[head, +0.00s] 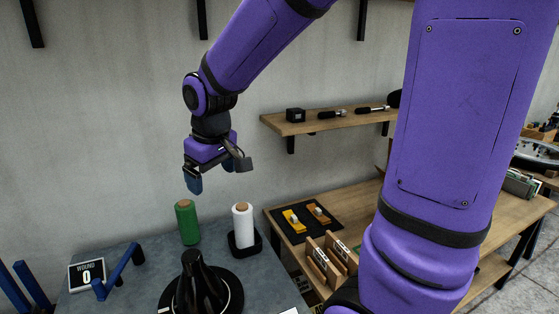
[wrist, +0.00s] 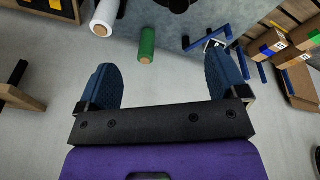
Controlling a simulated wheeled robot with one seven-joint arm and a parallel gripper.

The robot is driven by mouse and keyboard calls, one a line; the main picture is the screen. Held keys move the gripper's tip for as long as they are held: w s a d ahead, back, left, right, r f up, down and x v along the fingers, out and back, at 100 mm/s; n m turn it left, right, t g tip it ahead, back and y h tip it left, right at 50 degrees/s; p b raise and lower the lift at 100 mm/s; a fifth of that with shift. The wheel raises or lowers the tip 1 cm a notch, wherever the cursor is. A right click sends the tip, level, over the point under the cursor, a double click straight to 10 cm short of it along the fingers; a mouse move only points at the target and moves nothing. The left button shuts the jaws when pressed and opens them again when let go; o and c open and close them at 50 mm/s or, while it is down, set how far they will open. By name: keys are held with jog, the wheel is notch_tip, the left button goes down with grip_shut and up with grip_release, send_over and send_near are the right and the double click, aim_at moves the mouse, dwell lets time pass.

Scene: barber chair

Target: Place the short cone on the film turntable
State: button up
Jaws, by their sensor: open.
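A black disc (head: 233,293), which looks like the turntable, lies on the grey-blue table. A dark bottle-like shape (head: 196,286) with sloping shoulders stands over it, cut by the bottom edge. I cannot tell whether that is the short cone; no other clear cone shows. A green roll (head: 188,222) stands upright behind it, also in the wrist view (wrist: 147,45). A white roll (head: 242,224) stands on a black base, also in the wrist view (wrist: 102,18). My gripper (head: 193,183) hangs above and behind the green roll. In the wrist view it (wrist: 164,85) is open and empty.
A wooden bench (head: 375,203) at right holds orange tape dispensers and a wooden rack (head: 327,262). A wall shelf (head: 330,121) hangs right of my gripper.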

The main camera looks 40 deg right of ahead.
jog(key=s+d+r+m+t, duration=0.1)
jog(key=s+r, duration=0.3)
jog(key=s, duration=0.5)
jog(key=s+d+r+m+t, duration=0.1)
jog(key=s+r, duration=0.3)
jog(key=s, duration=0.5)
jog(key=shift+d+m+t, duration=0.3)
jog(key=shift+m, duration=0.1)
